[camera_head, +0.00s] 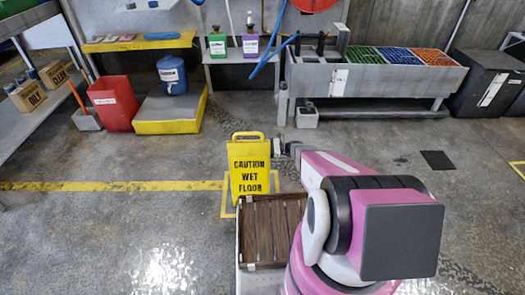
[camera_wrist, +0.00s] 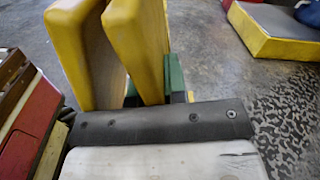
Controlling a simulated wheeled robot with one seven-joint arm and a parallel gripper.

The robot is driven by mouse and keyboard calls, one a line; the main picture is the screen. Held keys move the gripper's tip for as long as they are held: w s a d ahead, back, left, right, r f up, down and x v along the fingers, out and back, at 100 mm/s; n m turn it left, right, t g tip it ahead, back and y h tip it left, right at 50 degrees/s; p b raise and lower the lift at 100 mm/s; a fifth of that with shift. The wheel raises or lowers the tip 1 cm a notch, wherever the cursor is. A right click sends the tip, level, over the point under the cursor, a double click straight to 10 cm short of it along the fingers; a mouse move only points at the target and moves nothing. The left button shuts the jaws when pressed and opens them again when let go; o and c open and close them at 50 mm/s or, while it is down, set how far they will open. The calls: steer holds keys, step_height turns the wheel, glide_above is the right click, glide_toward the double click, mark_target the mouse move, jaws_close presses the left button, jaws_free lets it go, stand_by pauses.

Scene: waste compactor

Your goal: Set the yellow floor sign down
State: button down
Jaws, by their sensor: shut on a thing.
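The yellow floor sign (camera_head: 249,168) reads "CAUTION WET FLOOR" and is upright near the middle of the head view. My gripper (camera_head: 279,148) is at its right edge. In the wrist view the sign shows as two yellow panels (camera_wrist: 140,45) with a gap between them. The green fingertips (camera_wrist: 155,90) of my gripper are on either side of the nearer panel, shut on it. A yellow outline on the floor (camera_head: 224,205) shows around the sign's lower part. The sign's bottom edge is hidden behind a slatted crate, so I cannot tell whether it touches the floor.
The slatted brown crate (camera_head: 247,262) is close in front of the sign. A low grey platform with yellow edges (camera_head: 168,127), a red bin (camera_head: 113,104) and a sorting bench (camera_head: 375,88) stand behind. The floor left of the sign is clear.

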steer(key=shift+f, duration=0.45)
steer(key=c, duration=1.2)
jaws_free()
steer(key=shift+f, duration=0.2)
steer(key=shift+o, duration=0.2)
